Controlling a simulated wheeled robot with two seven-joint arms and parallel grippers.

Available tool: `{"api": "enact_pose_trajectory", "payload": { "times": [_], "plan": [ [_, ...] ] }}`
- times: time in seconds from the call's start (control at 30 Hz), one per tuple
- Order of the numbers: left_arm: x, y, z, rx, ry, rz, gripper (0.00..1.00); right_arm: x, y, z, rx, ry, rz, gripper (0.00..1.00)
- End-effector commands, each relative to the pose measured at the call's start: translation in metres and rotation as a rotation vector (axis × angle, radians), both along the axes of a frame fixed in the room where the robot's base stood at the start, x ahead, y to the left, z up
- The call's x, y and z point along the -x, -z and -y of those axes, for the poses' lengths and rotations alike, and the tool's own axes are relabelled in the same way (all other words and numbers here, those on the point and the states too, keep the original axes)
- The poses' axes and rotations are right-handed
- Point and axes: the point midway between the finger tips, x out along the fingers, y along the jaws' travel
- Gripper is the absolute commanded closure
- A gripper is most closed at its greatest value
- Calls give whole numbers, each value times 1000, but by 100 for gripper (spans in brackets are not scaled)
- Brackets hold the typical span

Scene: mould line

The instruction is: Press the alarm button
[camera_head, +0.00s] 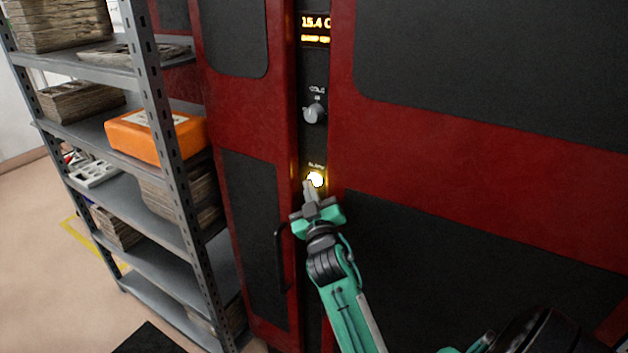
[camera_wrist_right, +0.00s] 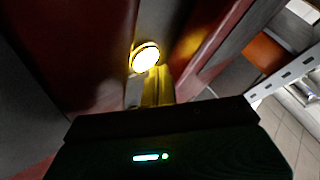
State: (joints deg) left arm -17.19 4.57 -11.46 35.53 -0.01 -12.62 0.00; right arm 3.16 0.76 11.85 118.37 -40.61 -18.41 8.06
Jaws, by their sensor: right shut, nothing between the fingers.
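The alarm button (camera_head: 316,179) glows bright yellow-white on the narrow dark panel of the red cabinet, under a small label. My right gripper (camera_head: 309,187) is shut and empty, its fingertips at the lower left edge of the button in the head view. In the right wrist view the lit button (camera_wrist_right: 145,57) is just beyond the fingertips (camera_wrist_right: 155,80), which are lit yellow by it. I cannot tell whether the fingertips touch the button. My left gripper is not in view.
Above the button on the panel are a grey knob (camera_head: 314,113) and an orange display (camera_head: 316,30). A black door handle (camera_head: 280,258) is at lower left. A metal shelf rack (camera_head: 160,100) with stacked boards and an orange case (camera_head: 157,136) stands left.

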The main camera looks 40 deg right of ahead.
Motion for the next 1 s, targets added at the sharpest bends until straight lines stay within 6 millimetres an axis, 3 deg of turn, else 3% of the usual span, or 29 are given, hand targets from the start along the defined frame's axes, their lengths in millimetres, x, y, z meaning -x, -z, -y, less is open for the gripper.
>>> {"api": "enact_pose_trajectory", "payload": {
  "times": [1.0],
  "plan": [
    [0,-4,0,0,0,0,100,-4,-8,16,12,8,10,100]
  ]
}}
